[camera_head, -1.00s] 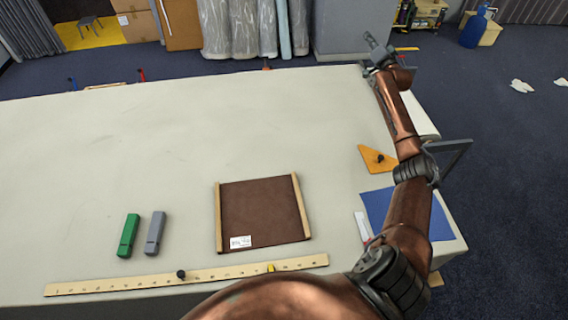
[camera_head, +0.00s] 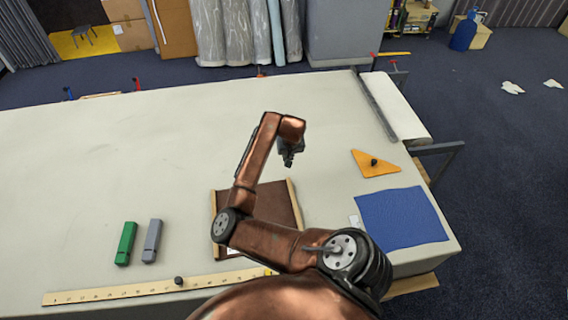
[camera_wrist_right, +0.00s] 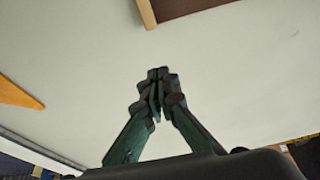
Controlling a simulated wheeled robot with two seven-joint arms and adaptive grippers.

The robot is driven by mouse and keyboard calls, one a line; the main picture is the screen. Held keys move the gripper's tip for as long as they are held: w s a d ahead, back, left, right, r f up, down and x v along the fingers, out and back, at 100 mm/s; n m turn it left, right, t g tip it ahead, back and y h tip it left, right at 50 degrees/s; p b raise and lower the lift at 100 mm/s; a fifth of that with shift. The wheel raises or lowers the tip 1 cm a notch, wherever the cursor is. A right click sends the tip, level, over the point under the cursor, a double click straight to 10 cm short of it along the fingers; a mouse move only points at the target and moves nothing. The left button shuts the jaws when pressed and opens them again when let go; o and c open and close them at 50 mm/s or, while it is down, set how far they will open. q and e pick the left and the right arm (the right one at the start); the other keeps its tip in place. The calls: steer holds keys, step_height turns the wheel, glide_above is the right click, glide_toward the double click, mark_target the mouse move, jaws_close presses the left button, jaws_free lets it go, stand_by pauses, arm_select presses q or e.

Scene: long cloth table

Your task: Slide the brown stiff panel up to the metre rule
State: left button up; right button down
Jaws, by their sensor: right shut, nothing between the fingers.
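The brown stiff panel (camera_head: 273,200) lies flat on the table with a pale wooden strip along its left and right edges. My right arm covers much of it in the head view. A corner of it also shows at the top of the right wrist view (camera_wrist_right: 180,8). The metre rule (camera_head: 110,293) lies along the table's near edge, apart from the panel; my arm hides its right end. My right gripper (camera_head: 288,163) is above the table just beyond the panel's far edge. It is shut and empty, fingertips together in the wrist view (camera_wrist_right: 157,74). My left gripper is out of view.
A green block (camera_head: 126,243) and a grey block (camera_head: 152,241) stand left of the panel. An orange triangle (camera_head: 375,163) with a dark knob and a blue cloth (camera_head: 402,215) lie to the right. The table's far left is clear.

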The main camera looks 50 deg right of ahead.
steer(key=x, duration=0.9)
steer(key=shift+w+d+f, duration=0.1)
steer(key=shift+d+f, duration=0.05)
steer(key=shift+s+a+p, duration=0.55)
steer(key=shift+s+a, duration=0.45)
steer(key=shift+s, duration=0.15)
steer(key=shift+s+a, duration=0.2)
steer(key=shift+s, duration=0.15)
